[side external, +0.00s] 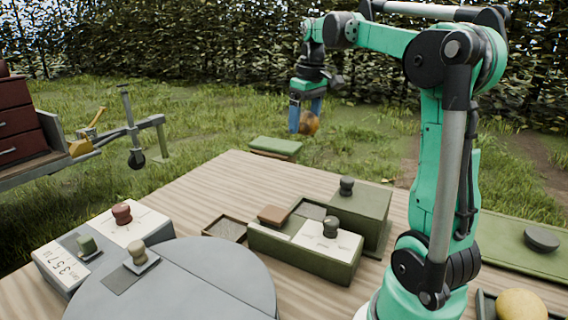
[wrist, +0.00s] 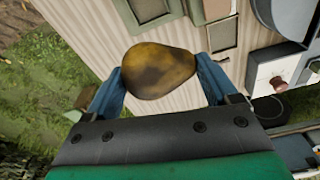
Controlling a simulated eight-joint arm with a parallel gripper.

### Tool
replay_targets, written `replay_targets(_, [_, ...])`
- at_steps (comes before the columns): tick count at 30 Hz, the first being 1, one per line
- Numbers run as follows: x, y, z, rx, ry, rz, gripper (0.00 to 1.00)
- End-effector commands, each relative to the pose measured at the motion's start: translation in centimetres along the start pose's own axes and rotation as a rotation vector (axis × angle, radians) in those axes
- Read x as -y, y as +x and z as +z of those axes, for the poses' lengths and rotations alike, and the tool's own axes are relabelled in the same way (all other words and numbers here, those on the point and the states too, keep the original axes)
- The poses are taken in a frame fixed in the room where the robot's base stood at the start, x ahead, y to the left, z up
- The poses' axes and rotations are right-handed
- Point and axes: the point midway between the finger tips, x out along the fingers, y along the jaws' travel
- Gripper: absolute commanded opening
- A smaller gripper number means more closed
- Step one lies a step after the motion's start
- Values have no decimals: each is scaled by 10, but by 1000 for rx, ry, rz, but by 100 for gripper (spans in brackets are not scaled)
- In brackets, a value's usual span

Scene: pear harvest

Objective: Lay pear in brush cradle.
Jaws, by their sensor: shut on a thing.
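A brown-yellow mottled pear (wrist: 160,72) is held between the two blue fingers of my gripper (wrist: 158,80) in the wrist view. One finger presses on each side of it. In the side view the pear (side external: 309,124) hangs under my gripper (side external: 305,116), high at the back, apart from the table. No brush cradle can be told for certain in either view.
The wooden table (side external: 225,185) carries green boxes (side external: 300,250) with dark knobs, a shallow tray (side external: 225,229) and a grey round plate (side external: 190,290). A yellow round fruit (side external: 522,304) sits at the lower right. A low green-topped box (side external: 275,147) stands at the far edge.

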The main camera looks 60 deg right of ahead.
Motion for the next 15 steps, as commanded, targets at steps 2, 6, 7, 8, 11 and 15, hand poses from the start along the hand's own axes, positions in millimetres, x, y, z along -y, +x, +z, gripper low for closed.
replay_targets(2, [-7,0,9,-5,111,11,26])
replay_targets(6, [-12,5,16,-10,202,18,26])
replay_targets(7, [-12,9,16,-10,208,19,26])
replay_targets(8, [-13,14,17,-10,211,19,26])
replay_targets(11, [-12,36,19,-10,210,19,26])
replay_targets(15, [-12,71,23,-10,208,19,26])
